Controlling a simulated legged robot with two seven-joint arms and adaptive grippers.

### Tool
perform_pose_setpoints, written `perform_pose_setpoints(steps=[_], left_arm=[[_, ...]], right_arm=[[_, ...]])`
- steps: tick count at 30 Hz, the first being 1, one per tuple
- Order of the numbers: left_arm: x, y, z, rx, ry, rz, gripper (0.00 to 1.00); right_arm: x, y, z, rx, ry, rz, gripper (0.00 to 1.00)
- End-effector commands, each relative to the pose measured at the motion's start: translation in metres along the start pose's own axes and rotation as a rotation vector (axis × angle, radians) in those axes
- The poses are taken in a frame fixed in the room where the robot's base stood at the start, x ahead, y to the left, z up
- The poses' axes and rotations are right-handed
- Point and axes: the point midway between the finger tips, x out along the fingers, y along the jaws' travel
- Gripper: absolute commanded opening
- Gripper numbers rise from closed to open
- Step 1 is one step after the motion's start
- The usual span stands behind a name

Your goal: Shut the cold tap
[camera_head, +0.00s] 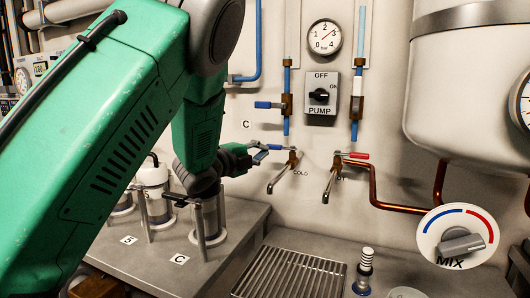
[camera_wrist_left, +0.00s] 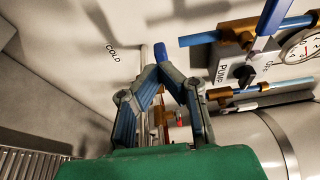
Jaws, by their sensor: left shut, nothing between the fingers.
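The cold tap (camera_head: 289,166) is on the wall in the middle of the head view, beside the word COLD. Its blue lever (camera_head: 274,147) points left from the brass body. My left gripper (camera_head: 263,151) is shut and empty, with its fingertips at the free end of that lever. I cannot tell whether they touch it. In the left wrist view my left gripper (camera_wrist_left: 174,72) shows its blue-padded fingers, with part of the tap hidden behind them. My right gripper is not in view.
The hot tap (camera_head: 335,172) with a red lever is to the right. A pump switch (camera_head: 320,95) and a blue-handled valve (camera_head: 286,104) are above. A drain grille (camera_head: 290,272) lies below. Cylinders (camera_head: 207,220) stand on the counter under my left arm.

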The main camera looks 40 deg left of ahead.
Motion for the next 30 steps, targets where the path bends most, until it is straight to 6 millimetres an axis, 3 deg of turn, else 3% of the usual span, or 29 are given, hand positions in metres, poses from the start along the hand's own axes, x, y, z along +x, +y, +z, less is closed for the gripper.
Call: perform_pose_setpoints(steps=[9, 15, 20, 30], left_arm=[[-0.066, 0.001, 0.001, -0.002, -0.003, 0.0, 0.0], [-0.097, 0.002, 0.001, -0.002, 0.0, 0.001, 0.0], [-0.107, 0.002, 0.001, -0.001, 0.0, 0.0, 0.0], [-0.108, 0.002, 0.0, -0.001, 0.0, 0.0, 0.0]], right_arm=[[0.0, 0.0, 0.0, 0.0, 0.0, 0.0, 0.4], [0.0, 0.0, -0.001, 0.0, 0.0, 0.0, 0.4], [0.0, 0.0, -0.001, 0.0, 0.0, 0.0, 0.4], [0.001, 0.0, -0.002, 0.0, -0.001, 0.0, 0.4]])
